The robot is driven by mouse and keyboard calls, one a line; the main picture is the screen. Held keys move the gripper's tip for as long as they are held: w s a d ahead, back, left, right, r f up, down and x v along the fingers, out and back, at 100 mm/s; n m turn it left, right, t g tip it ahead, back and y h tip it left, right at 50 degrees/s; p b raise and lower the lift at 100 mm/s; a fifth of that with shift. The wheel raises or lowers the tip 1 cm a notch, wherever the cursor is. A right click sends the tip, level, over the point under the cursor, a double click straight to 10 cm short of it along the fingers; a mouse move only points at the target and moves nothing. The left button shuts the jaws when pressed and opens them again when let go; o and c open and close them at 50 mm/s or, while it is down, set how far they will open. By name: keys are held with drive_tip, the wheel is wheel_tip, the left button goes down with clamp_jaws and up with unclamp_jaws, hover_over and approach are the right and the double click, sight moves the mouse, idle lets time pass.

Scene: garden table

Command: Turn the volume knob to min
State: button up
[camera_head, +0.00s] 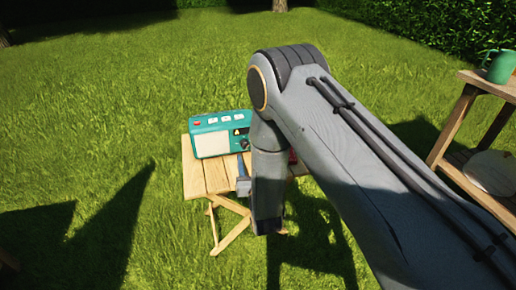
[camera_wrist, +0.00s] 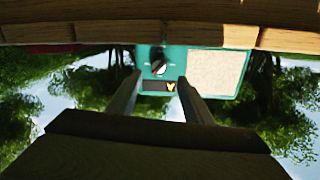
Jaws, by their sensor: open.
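A teal radio-like box (camera_head: 210,145) stands on the small wooden table (camera_head: 194,178), with a red button and several white buttons on top. The wrist view is upside down and shows the front of the box (camera_wrist: 176,56). The black volume knob (camera_wrist: 158,60) has a pale mark; its exact setting is hard to read. A dark strip with a yellow mark (camera_wrist: 171,87) sits beside it in that view. My gripper (camera_wrist: 159,78) is open and faces the front, its fingers on either side of the knob in the picture. Contact cannot be told. In the head view my arm hides part of the box.
A pale speaker panel (camera_wrist: 215,72) is beside the knob. The wooden tabletop edge (camera_wrist: 285,38) runs close to my gripper. A red object (camera_head: 292,157) shows partly behind my arm. A wooden shelf (camera_head: 470,113) with a green mug (camera_head: 499,67) stands at right. Grass surrounds the table.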

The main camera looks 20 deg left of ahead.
sight(247, 147)
drive_tip(key=shift+x, duration=3.9)
drive_tip(key=shift+d, duration=0.1)
drive_tip(key=c, duration=1)
drive_tip(key=shift+d, duration=0.15)
drive_tip(key=shift+c, duration=0.3)
